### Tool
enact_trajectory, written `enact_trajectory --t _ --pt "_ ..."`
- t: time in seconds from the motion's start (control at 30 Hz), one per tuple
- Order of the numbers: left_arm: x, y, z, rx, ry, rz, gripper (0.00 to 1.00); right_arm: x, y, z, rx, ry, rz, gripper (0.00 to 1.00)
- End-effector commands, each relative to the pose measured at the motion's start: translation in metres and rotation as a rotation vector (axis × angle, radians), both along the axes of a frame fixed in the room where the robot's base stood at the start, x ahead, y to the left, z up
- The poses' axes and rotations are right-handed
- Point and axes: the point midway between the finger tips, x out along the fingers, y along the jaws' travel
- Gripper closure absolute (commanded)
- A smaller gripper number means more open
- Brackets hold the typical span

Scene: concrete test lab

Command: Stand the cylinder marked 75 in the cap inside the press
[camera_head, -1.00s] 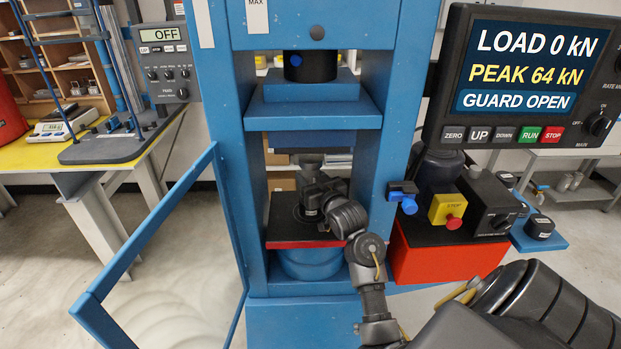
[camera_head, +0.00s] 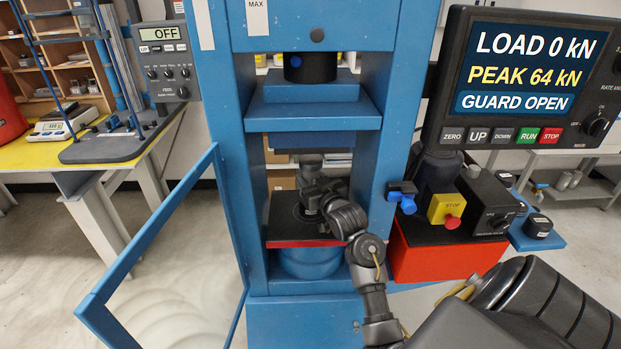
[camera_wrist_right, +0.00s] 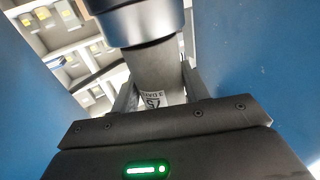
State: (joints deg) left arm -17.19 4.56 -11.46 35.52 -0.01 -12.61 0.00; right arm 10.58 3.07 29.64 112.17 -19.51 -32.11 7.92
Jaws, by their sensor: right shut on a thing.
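My right gripper (camera_head: 309,192) is inside the blue press (camera_head: 230,130), seen from behind in the head view. In the right wrist view its fingers (camera_wrist_right: 155,95) are shut on a grey cylinder (camera_wrist_right: 145,68). The cylinder's label shows upside down and seems to read 75. In the head view the cylinder's grey upper part (camera_head: 311,160) shows above the gripper. A dark round cap (camera_head: 287,213) lies on the lower platen, partly hidden by my gripper. I cannot tell whether cylinder and cap touch. My left gripper is out of view.
The guard door (camera_head: 150,235) stands open at left. The upper platen (camera_head: 312,115) hangs above my gripper. Press columns (camera_head: 372,150) stand close on both sides. At right are a stop button (camera_head: 453,222), a red box (camera_head: 440,262) and the display (camera_head: 530,75), reading GUARD OPEN.

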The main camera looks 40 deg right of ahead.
Motion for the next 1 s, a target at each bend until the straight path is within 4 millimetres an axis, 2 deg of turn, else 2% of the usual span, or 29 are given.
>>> enact_trajectory --t 0.53,1.0 --pt "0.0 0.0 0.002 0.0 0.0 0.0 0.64 0.0 0.0 0.001 -0.002 -0.006 -0.001 0.92" --pt "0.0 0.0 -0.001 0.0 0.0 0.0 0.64 0.0 0.0 -0.01 -0.003 -0.007 0.0 0.92"
